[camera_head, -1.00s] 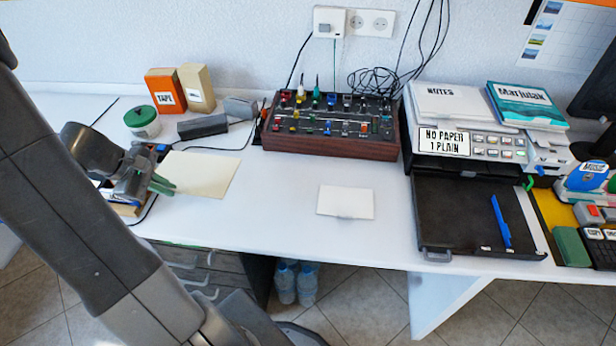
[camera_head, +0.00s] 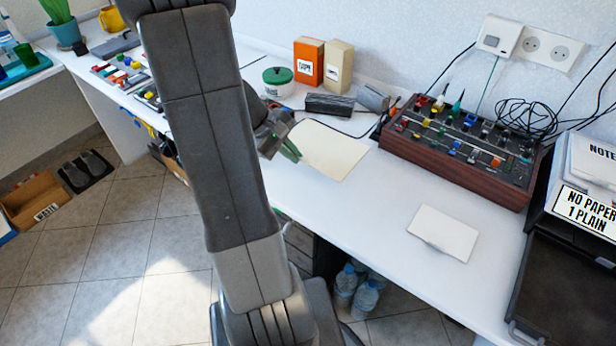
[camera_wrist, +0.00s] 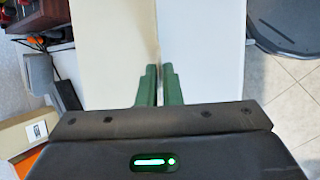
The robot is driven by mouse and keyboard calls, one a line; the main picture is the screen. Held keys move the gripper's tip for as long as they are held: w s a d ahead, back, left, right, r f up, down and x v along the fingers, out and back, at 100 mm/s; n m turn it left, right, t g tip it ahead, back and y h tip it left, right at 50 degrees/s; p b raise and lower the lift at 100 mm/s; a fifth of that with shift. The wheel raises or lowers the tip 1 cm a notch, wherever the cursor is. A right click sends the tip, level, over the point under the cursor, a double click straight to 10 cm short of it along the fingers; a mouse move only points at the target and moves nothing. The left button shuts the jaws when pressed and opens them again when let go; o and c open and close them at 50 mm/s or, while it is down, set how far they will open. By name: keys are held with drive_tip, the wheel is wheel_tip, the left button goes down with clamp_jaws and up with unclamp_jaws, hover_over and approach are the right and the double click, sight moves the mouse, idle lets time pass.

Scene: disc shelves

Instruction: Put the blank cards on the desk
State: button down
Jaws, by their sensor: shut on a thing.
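A flat cream card (camera_head: 335,150) is over the left part of the white desk (camera_head: 385,210). My gripper (camera_head: 291,151) is at its left edge, with its green fingers shut on that edge. The cream card also shows in the wrist view (camera_wrist: 115,45), left of the fingertips (camera_wrist: 159,80). I cannot tell whether the card lies flat on the desk or is slightly raised. A small white card or packet (camera_head: 443,233) lies on the desk to the right, apart from my gripper.
A mixer-like console (camera_head: 460,150) stands behind the white card. An orange box (camera_head: 308,62), a beige box (camera_head: 338,67), a green-lidded tub (camera_head: 278,82) and a dark block (camera_head: 328,104) stand behind the cream card. A black tray (camera_head: 560,290) is at right. The desk between the two cards is clear.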

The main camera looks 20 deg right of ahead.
drive_tip(key=shift+f+b, duration=0.55)
drive_tip(key=shift+f, duration=3)
drive_tip(key=shift+f, duration=0.2)
drive_tip(key=c, duration=1.9)
unclamp_jaws()
drive_tip(key=shift+r, duration=0.2)
drive_tip(key=shift+a+r, duration=0.15)
drive_tip(key=shift+r, duration=0.15)
drive_tip(key=p+v, duration=0.2)
drive_tip(key=v, duration=0.9)
drive_tip(key=shift+r, duration=0.2)
